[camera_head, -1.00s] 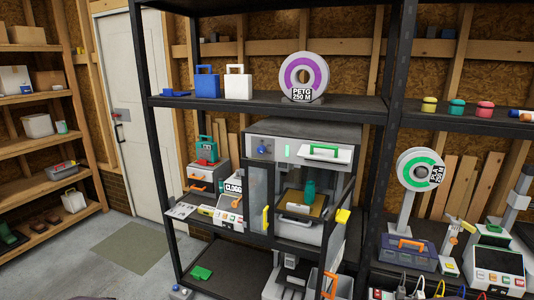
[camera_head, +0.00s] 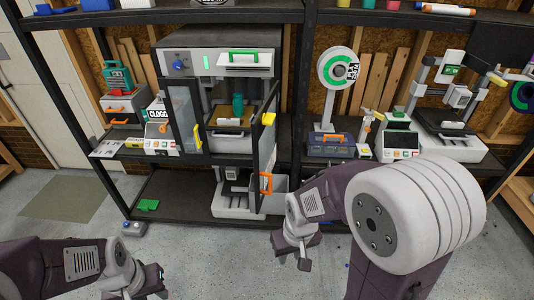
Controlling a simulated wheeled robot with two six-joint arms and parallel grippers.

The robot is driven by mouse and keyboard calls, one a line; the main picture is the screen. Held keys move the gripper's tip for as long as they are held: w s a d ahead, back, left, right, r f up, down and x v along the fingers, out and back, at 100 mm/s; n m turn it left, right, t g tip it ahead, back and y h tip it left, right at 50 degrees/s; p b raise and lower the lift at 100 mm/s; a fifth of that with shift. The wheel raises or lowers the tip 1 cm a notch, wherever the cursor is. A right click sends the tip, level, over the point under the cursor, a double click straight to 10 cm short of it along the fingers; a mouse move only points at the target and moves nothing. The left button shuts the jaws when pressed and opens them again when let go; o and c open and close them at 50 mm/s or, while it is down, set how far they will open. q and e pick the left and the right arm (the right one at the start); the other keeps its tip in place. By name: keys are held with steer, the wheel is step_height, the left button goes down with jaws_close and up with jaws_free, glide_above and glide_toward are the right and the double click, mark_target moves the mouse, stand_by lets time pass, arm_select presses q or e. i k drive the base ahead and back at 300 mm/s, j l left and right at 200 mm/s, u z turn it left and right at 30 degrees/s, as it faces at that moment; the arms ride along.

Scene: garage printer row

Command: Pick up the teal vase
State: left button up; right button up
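The teal vase (camera_head: 238,104) stands upright on the tan bed (camera_head: 229,116) inside the enclosed grey printer (camera_head: 214,63) on the middle shelf. The printer's glass doors stand open at its left and right, so the vase shows from the front. My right gripper (camera_head: 301,258) hangs low over the floor, in front of and to the right of the printer, well apart from the vase. It appears empty; its finger gap is not clear. My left gripper (camera_head: 152,286) is at the bottom edge, far from the vase, and is partly cut off.
The left door (camera_head: 183,118) also juts out. A spool (camera_head: 338,68) stands right.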

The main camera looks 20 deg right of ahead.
mark_target(238, 107)
steer(key=i+j+z, duration=0.15)
steer(key=i+j, duration=0.15)
steer(key=i+j+z, duration=0.15)
steer(key=i+j, duration=0.15)
steer(key=i+j+z, duration=0.15)
steer(key=j, duration=0.3)
steer(key=i+j+z, duration=0.2)
steer(key=i+j, duration=0.15)
steer(key=i+j+z, duration=0.15)
steer(key=j, duration=0.35)
steer(key=i, duration=0.5)
